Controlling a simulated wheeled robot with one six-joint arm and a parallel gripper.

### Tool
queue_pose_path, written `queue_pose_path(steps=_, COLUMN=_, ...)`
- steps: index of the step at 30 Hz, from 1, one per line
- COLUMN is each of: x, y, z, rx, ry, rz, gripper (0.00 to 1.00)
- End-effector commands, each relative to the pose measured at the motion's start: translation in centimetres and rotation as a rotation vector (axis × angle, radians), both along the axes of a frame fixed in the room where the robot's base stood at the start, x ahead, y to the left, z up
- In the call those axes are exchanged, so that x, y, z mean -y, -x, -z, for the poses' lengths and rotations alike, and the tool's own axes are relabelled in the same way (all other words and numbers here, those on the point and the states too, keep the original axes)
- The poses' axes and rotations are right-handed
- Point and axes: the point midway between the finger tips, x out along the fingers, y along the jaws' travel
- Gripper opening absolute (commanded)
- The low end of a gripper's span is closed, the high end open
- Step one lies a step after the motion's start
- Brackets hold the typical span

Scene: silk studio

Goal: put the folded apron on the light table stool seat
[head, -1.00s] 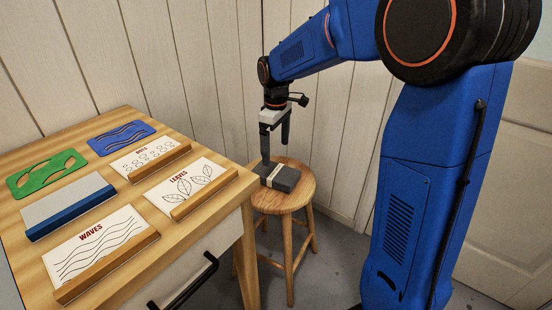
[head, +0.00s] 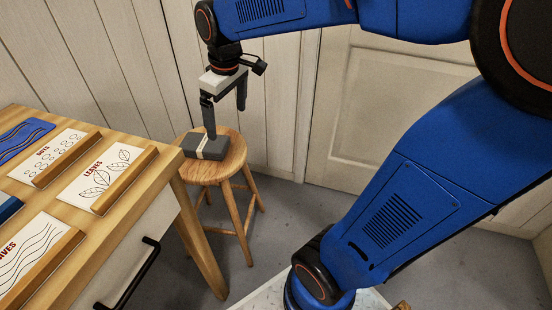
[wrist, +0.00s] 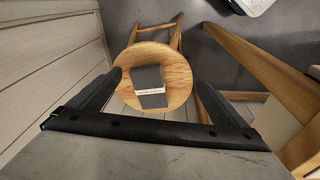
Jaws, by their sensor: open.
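The folded apron (head: 207,147) is a flat dark grey bundle with a pale band across it. It lies on the round wooden stool seat (head: 228,167), toward the left in the head view. In the wrist view the whole apron (wrist: 149,80) shows on the seat (wrist: 180,87), with bare wood around it. My gripper (head: 225,118) is open over the seat, its fingers pointing down. In the wrist view its fingers (wrist: 158,82) stand wide apart, one to each side of the apron. I cannot tell whether a finger touches it.
A wooden table (head: 150,190) with LEAVES (head: 100,175) and other cards, wooden holders and a blue plate (head: 22,139) stands close left of the stool. A drawer handle (head: 130,275) juts from its front. A panelled wall is behind; grey floor (head: 285,210) is free to the right.

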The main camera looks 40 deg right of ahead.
Motion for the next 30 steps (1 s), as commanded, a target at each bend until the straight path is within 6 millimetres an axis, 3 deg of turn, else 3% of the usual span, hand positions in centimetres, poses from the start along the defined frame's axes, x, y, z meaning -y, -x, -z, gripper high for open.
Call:
queue_pose_path(steps=8, x=1.5, y=7.9, z=-0.1, rx=0.093, ry=-0.038, rz=0.172, gripper=0.96)
queue_pose_path(steps=18, x=2.7, y=16.0, z=2.0, rx=0.195, ry=-0.095, rz=0.369, gripper=0.96)
queue_pose_path(steps=24, x=2.9, y=18.3, z=3.2, rx=0.227, ry=-0.118, rz=0.433, gripper=0.96)
queue_pose_path(steps=30, x=3.0, y=18.8, z=3.4, rx=0.233, ry=-0.123, rz=0.447, gripper=0.96)
